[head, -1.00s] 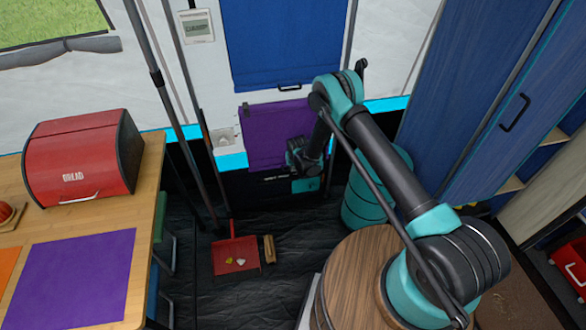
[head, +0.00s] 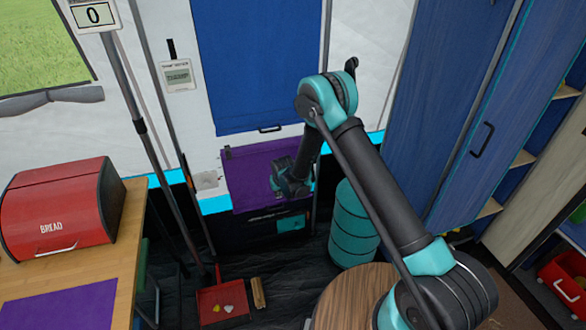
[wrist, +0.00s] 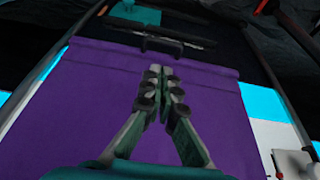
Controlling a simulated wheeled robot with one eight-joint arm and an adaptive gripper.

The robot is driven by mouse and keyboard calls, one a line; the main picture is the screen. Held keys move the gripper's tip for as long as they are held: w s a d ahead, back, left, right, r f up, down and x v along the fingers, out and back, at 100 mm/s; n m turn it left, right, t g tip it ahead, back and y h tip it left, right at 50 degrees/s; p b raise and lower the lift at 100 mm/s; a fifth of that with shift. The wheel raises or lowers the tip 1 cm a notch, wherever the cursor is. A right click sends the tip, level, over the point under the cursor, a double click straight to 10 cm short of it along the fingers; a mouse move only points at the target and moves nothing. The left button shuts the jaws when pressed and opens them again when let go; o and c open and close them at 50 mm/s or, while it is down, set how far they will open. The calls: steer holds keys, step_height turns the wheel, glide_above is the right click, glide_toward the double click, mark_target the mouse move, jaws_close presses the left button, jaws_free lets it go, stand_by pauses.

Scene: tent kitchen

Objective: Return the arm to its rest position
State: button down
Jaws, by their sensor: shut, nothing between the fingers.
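My arm, black and teal, rises from the lower right of the head view and bends down at its elbow in the middle. My gripper (head: 292,186) hangs in front of a purple cloth panel (head: 243,178) on the tent wall. In the wrist view the two fingers of my gripper (wrist: 160,72) are together with nothing between them. The purple panel (wrist: 85,110) fills most of the background there. I cannot tell how far the gripper is from the panel.
A teal barrel (head: 353,225) stands right of the gripper. Blue cabinet doors (head: 480,110) are on the right. A round wooden top (head: 345,292) is below the arm. A red dustpan (head: 222,300) lies on the floor. A red bread box (head: 60,210) sits on the table at left.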

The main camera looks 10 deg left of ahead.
steer(key=s+d+r+m+h, duration=0.1)
steer(key=s+d+r+m, duration=0.15)
steer(key=d+r, duration=2.25)
steer(key=s+d+r+m, duration=0.1)
steer(key=s+d+r, duration=0.25)
steer(key=d, duration=0.35)
steer(key=s+d+r+m, duration=0.1)
steer(key=s+d+r, duration=0.1)
steer(key=s+d, duration=0.35)
steer(key=s+d+m, duration=0.1)
steer(key=s+d, duration=0.4)
steer(key=s, duration=0.2)
steer(key=s+d+f+h, duration=0.1)
steer(key=s+d, duration=0.4)
steer(key=s, duration=0.3)
steer(key=shift+m+t, duration=0.3)
steer(key=shift+m, duration=0.05)
